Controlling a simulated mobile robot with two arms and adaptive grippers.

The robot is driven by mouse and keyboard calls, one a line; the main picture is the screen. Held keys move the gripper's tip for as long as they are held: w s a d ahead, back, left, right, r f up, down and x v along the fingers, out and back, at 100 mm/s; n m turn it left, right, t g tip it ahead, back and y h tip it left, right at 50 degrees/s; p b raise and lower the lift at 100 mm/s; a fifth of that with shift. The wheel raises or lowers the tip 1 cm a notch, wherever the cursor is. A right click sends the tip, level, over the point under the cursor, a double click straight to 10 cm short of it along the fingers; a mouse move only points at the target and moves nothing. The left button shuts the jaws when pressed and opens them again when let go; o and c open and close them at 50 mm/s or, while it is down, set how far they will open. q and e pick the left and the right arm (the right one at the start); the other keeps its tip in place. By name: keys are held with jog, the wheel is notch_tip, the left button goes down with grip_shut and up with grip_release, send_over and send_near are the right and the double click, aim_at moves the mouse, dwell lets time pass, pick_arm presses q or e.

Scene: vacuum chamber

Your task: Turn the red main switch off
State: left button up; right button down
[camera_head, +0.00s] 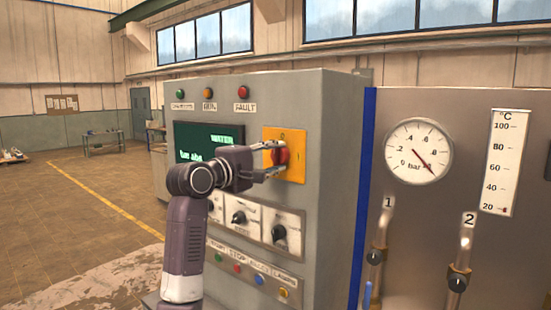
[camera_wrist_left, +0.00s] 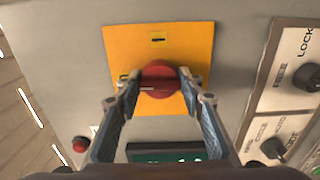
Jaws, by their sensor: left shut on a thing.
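The red main switch (camera_head: 281,156) is a round red knob on a yellow-orange plate (camera_head: 297,170) on the front of the grey control cabinet. My left gripper (camera_head: 270,160) reaches it from the left and is shut on the knob, one finger on each side. In the left wrist view, the red knob (camera_wrist_left: 158,79) sits between the two fingertips, in front of the yellow plate (camera_wrist_left: 190,42). A light line shows on the knob's face. Small marks on the plate are partly hidden by the fingers. My right gripper is not in view.
Below the plate are black selector knobs (camera_head: 279,233) on white panels and a row of coloured buttons (camera_head: 259,279). A dark green display (camera_head: 190,140) is left of the plate, with lamps above. A gauge (camera_head: 418,151) and pipes with valves stand at right. Open floor lies at left.

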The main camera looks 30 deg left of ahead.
pick_arm(q)
jog(key=o, duration=1.2)
jog(key=shift+a, duration=0.1)
jog(key=shift+c, duration=0.2)
jog(key=s, duration=1.2)
jog(key=shift+a, duration=0.45)
